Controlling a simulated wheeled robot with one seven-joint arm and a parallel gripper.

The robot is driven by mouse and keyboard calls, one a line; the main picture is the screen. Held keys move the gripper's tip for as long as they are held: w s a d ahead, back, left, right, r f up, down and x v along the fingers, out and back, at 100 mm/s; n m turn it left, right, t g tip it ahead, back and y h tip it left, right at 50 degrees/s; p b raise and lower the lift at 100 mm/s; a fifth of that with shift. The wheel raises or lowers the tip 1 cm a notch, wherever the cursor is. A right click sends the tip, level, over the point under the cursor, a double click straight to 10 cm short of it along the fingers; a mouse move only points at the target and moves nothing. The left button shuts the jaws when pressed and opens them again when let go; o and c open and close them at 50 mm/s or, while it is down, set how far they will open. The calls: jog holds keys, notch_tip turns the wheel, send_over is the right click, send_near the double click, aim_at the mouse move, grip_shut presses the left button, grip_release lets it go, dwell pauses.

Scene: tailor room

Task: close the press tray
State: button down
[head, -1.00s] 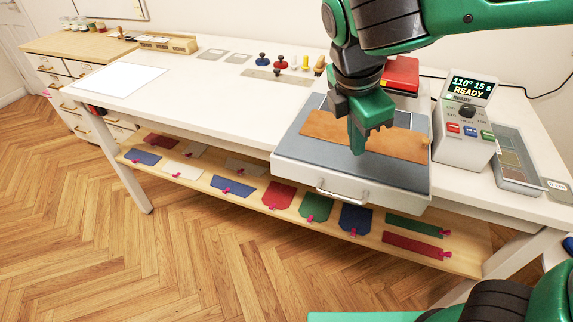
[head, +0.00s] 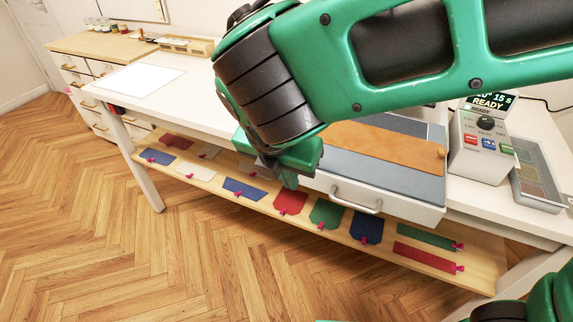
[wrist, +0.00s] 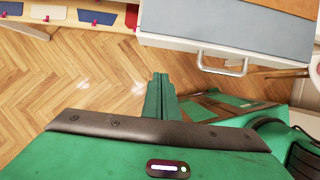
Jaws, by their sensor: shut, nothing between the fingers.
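The press tray (head: 400,188) is a white drawer-like tray with a grey-blue top and a metal handle on its front. It sticks out past the table's front edge, with a brown leather piece (head: 385,145) on it. The handle (head: 355,198) also shows in the wrist view (wrist: 222,68). My gripper (head: 290,180) is shut and empty, in front of the tray's left part and pointing down. In the wrist view my gripper (wrist: 160,80) hangs over the floor, apart from the tray and left of the handle. My arm hides the tray's back left part.
A control box (head: 484,140) with a READY display stands right of the tray. A swatch tray (head: 538,175) lies beside it. A shelf (head: 265,205) with several coloured fabric pieces runs below the table. The floor (head: 150,260) in front is clear.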

jog(key=w+d+f, duration=0.1)
jog(key=w+f, duration=0.2)
jog(key=w, duration=0.2)
jog(key=shift+d+f, duration=0.2)
jog(key=shift+d, duration=0.2)
jog(key=shift+a, duration=0.1)
jog(key=shift+w, duration=0.15)
